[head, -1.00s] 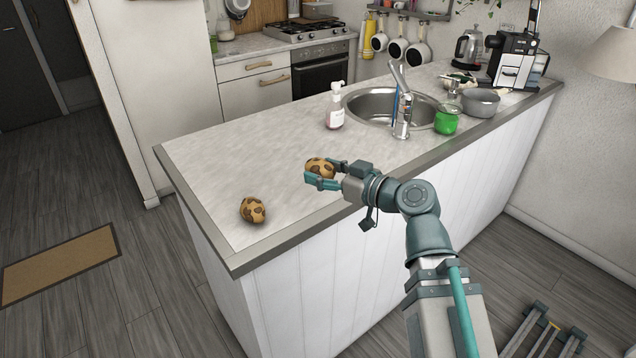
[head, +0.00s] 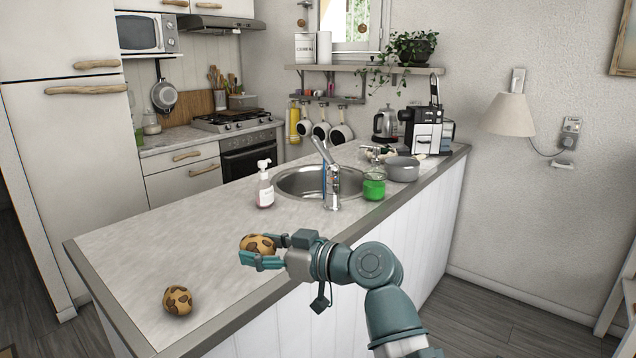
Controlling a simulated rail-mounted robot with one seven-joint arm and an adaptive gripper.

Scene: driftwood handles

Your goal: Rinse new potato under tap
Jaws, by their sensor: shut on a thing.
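My gripper (head: 262,253) is shut on a brown potato with dark patches (head: 258,245), held just above the counter near its front edge. A second, similar patched potato (head: 178,299) lies on the counter at the near left corner. The chrome tap (head: 331,186) stands at the near rim of the round metal sink (head: 292,183), farther back and to the right of my gripper. The sink's bottom is mostly hidden. I see no water at the tap.
A soap bottle (head: 264,187) stands left of the sink. A green jar (head: 374,186), a grey pot (head: 402,169) and a coffee machine (head: 424,130) stand to its right. The counter (head: 160,238) is clear between the gripper and the soap bottle.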

